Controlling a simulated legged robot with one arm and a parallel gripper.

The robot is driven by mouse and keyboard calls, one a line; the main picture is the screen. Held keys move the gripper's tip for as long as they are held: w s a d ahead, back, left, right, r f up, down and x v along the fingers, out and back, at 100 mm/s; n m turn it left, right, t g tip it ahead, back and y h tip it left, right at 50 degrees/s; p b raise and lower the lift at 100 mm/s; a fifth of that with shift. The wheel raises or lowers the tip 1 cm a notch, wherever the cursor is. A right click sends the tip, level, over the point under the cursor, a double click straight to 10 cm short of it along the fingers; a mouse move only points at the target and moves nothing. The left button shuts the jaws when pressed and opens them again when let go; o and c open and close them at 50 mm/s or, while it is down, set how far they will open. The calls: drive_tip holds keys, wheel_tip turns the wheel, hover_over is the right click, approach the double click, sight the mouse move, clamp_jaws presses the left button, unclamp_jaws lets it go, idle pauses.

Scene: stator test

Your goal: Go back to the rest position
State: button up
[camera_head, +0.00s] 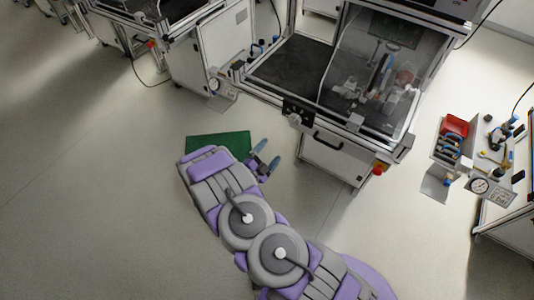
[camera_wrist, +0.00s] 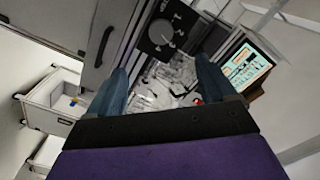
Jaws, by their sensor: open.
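My gripper (camera_head: 267,160) is at the end of my grey and purple arm, in the middle of the head view. Its two blue-grey fingers stand apart with nothing between them. In the wrist view my gripper (camera_wrist: 162,88) also shows two separate blue fingers with a gap between. It is in free space, left of and nearer than the test station (camera_head: 330,150), and apart from it. A green panel (camera_head: 222,142) shows beside my wrist, partly hidden by the arm; I cannot tell whether it belongs to the arm.
The test station holds a clear-walled enclosure (camera_head: 385,75) with blurred parts inside. A second station (camera_head: 210,50) stands at the upper left. The floor (camera_head: 90,200) at the left is clear.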

drive_tip(key=shift+s+a, duration=0.2)
drive_tip(key=shift+s, duration=0.05)
drive_tip(key=shift+w, duration=0.1)
idle(0.4)
drive_tip(key=w+a+r+n+g+y, duration=0.3)
drive_tip(key=w+a+r+g+y, duration=0.25)
drive_tip(key=a+y, duration=0.4)
drive_tip(key=s+a+r+n+g+y, duration=0.1)
drive_tip(key=s+r+n+y, duration=0.15)
drive_tip(key=r, duration=0.35)
drive_tip(key=s+a+r+n+g+y, duration=0.2)
drive_tip(key=s+r+n, duration=0.15)
drive_tip(key=r, duration=0.35)
drive_tip(key=s+d+r+n+g+h, duration=0.1)
drive_tip(key=s+d+r+n+g, duration=0.1)
drive_tip(key=s+d+r, duration=0.2)
drive_tip(key=s+d+r+n+g+h, duration=0.1)
drive_tip(key=s+d+r+n+g, duration=0.2)
drive_tip(key=s+d, duration=0.8)
drive_tip(key=s+d+r+n+g+h, duration=0.1)
drive_tip(key=s+d+r+n+g, duration=0.2)
drive_tip(key=s, duration=2)
drive_tip(key=d+r, duration=0.2)
drive_tip(key=d, duration=0.3)
drive_tip(key=shift+d, duration=0.2)
